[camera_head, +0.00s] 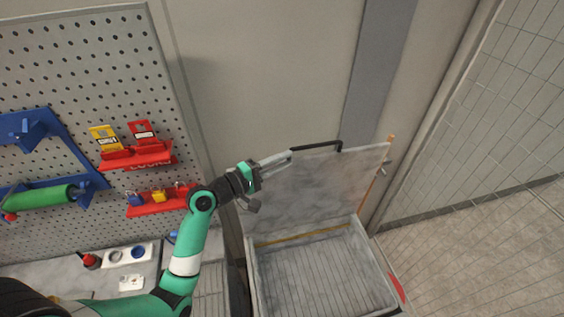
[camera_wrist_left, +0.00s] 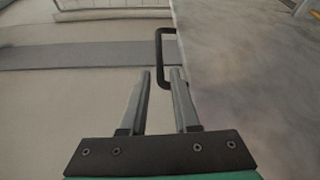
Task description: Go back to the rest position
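My left gripper (camera_head: 276,161) is at the end of the green and black arm, at the top left corner of a raised grey lid (camera_head: 325,190). A black bar handle (camera_head: 320,147) runs along the lid's upper edge, close to the fingertips. In the left wrist view the two fingers (camera_wrist_left: 160,72) stand apart with a gap between them. The handle (camera_wrist_left: 160,55) shows in line with that gap, and I cannot tell whether it touches the fingers. The lid (camera_wrist_left: 250,80) fills the right side there. My right gripper is not in view.
Below the lid is an open grey bin (camera_head: 320,275) with a ribbed floor. A pegboard (camera_head: 75,75) on the left carries red racks with padlocks (camera_head: 140,157) and a green roller (camera_head: 40,197) on a blue holder. A wire mesh fence (camera_head: 500,130) stands at the right.

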